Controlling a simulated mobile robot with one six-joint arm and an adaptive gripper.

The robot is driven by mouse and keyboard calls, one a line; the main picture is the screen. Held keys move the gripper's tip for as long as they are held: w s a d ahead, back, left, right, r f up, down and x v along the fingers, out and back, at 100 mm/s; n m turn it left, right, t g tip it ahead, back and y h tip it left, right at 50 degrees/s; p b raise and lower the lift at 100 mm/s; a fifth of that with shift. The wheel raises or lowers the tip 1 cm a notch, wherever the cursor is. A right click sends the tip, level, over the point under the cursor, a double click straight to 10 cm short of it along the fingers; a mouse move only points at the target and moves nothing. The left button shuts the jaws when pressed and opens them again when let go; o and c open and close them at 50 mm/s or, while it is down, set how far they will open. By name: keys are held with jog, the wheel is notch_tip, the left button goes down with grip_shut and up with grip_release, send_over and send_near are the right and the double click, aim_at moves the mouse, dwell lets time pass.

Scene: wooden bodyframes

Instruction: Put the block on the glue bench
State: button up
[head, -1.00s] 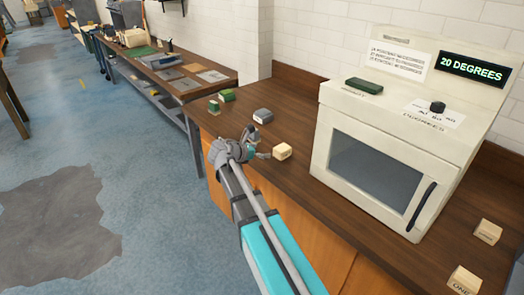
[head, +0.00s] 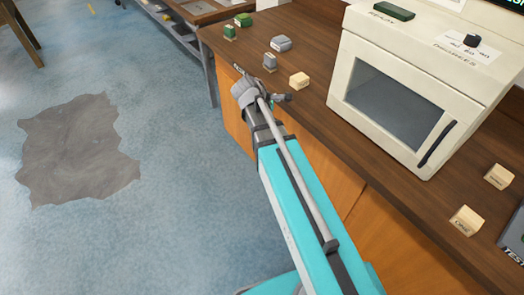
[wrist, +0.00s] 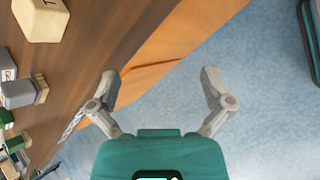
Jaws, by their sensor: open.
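A pale wooden block (head: 299,80) lies on the brown counter (head: 330,120), near its front edge. It also shows at the top left of the wrist view (wrist: 40,18), with a dark mark on its face. My gripper (head: 266,88) is just left of this block, at the counter's front edge. In the wrist view my gripper (wrist: 160,80) is open and empty, with its fingers spread over the counter edge and blue floor. I cannot tell which block the task means. No bench readable as the glue bench shows; part of another bench (head: 205,14) shows at the top.
Grey blocks (head: 281,43) and green blocks (head: 243,20) lie farther back on the counter. A cream oven (head: 440,60) with a dark window stands right of the pale block. Two pale blocks (head: 466,220) lie at the right. The blue floor at left is open.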

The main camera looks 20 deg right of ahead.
jog(key=s+a+f+m+g+y, duration=0.1)
jog(key=s+a+f+m+y, duration=0.1)
jog(key=s+a+m+y, duration=0.2)
jog(key=s+a+f+m+g+y, duration=0.1)
jog(key=s+a+f+m+y, duration=0.1)
jog(key=s+a+m, duration=0.3)
jog(key=s+m+y, duration=0.1)
jog(key=s+m, duration=0.2)
jog(key=s, duration=0.1)
jog(key=shift+a+f+m+y, duration=0.25)
jog(key=shift+a+m+y, duration=0.05)
jog(key=shift+y, duration=0.1)
